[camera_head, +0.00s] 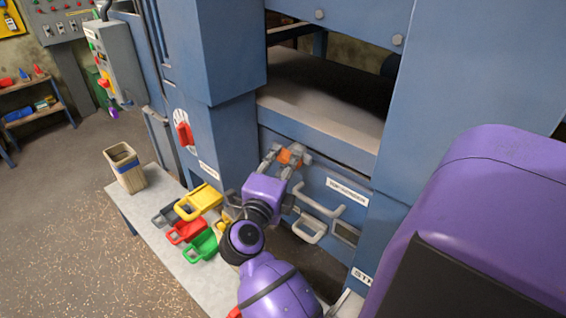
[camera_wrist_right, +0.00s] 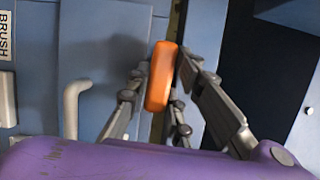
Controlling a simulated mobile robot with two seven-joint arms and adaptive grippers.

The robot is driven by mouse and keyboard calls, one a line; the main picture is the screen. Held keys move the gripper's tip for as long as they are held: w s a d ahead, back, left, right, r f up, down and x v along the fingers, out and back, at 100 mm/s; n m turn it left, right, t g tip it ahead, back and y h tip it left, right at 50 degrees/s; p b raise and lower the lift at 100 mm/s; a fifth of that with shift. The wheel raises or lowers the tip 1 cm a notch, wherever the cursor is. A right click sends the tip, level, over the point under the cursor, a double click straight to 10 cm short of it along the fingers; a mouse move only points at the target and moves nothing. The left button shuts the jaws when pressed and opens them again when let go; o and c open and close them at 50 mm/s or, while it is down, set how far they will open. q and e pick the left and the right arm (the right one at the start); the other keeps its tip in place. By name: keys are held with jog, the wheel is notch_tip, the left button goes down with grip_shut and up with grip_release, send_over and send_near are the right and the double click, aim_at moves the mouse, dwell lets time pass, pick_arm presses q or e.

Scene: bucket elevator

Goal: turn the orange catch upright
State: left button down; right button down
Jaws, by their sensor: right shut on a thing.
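The orange catch (camera_wrist_right: 160,78) sits on the edge of the blue machine panel. In the right wrist view it is between the fingers of my right gripper (camera_wrist_right: 162,92), which is shut on it. The head view shows my right gripper (camera_head: 287,156) at the panel's top left, with the orange catch (camera_head: 290,158) partly hidden by the fingers. The catch runs nearly along the fingers in the wrist view, slightly tilted. I cannot tell its exact angle to the machine. My left gripper is not in view.
A grey handle (camera_head: 322,203) stands out from the panel, right of my gripper. A red lever (camera_head: 185,134) is on the machine to the left.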

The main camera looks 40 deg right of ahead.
jog(key=shift+f+m+b, duration=0.3)
jog(key=shift+m+b, duration=0.2)
jog(key=m+g+h+b, duration=0.1)
jog(key=m+h+b, duration=0.1)
jog(key=m+b, duration=0.3)
jog(key=m+g+h+b, duration=0.2)
jog(key=m+b, duration=0.4)
jog(key=m+g+h+b, duration=0.1)
jog(key=m+h+b, duration=0.1)
jog(key=m+b, duration=0.4)
jog(key=shift+w+f+m+g, duration=0.25)
jog(key=shift+w+m+g, duration=0.05)
jog(key=shift+r+m+g+b, duration=0.15)
jog(key=shift+m+g+b, duration=0.45)
jog(key=shift+m+b, duration=0.5)
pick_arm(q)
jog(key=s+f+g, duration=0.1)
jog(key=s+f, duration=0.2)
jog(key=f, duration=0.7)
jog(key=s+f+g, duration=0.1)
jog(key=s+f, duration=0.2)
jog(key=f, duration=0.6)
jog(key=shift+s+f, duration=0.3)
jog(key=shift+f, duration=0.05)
pick_arm(e)
jog(key=shift+r+m, duration=0.1)
jog(key=shift+m, duration=0.5)
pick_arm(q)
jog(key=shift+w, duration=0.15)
